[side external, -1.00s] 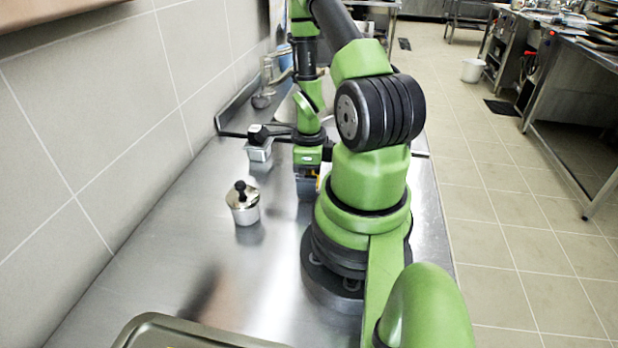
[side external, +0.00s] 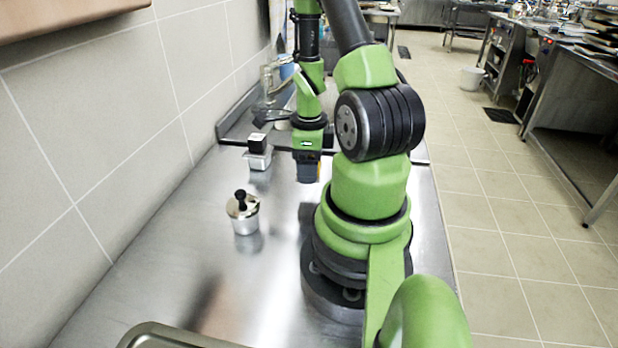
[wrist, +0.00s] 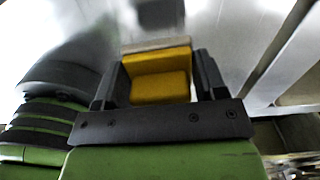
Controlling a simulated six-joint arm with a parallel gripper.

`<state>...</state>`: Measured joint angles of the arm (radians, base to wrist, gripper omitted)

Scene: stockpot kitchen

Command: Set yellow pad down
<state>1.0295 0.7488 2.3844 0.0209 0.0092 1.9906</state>
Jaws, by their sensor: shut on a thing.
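The yellow pad (wrist: 158,84) is between the two dark fingers of my gripper (wrist: 160,80) in the wrist view, and the gripper is shut on it. A pale strip lies along the pad's far edge. In the side external view my gripper (side external: 308,172) points down over the steel counter (side external: 200,270), beside the arm base. I cannot tell whether the pad touches the counter.
A lidded steel pot (side external: 244,218) with a black knob stands left of my gripper. A small metal container (side external: 258,160) with a black block on it stands farther back, near a sink. A metal tray (side external: 165,338) lies at the front. Open counter lies between pot and tray.

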